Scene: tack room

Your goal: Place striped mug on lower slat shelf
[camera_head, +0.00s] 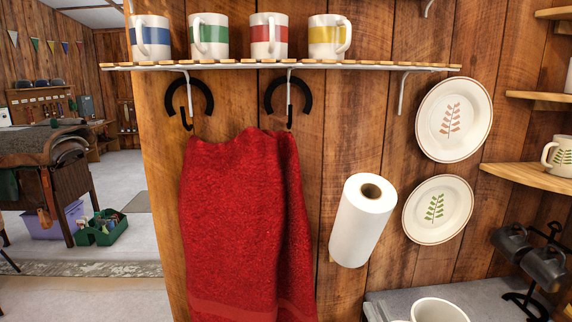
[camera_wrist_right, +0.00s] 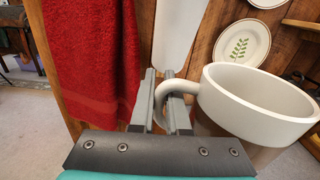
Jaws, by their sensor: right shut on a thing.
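The held mug (camera_wrist_right: 255,105) is white, with a broad brownish area on its lower side in the wrist view. Its white rim also shows at the bottom edge of the head view (camera_head: 440,311). My right gripper (camera_wrist_right: 166,98) is shut on the mug's handle, with the mug to the right of the fingers, upright or nearly so. A slat shelf (camera_head: 235,66) runs along the plank wall above, on white brackets. A bracket end (camera_head: 427,8) at the top edge hints at another shelf higher up. My left gripper is not in view.
White mugs with blue (camera_head: 150,37), green (camera_head: 209,36), red (camera_head: 268,36) and yellow (camera_head: 328,36) stripes stand on the slat shelf; its right end is bare. Below hang a red towel (camera_head: 240,220), a paper roll (camera_head: 355,225) and two plates (camera_head: 455,119).

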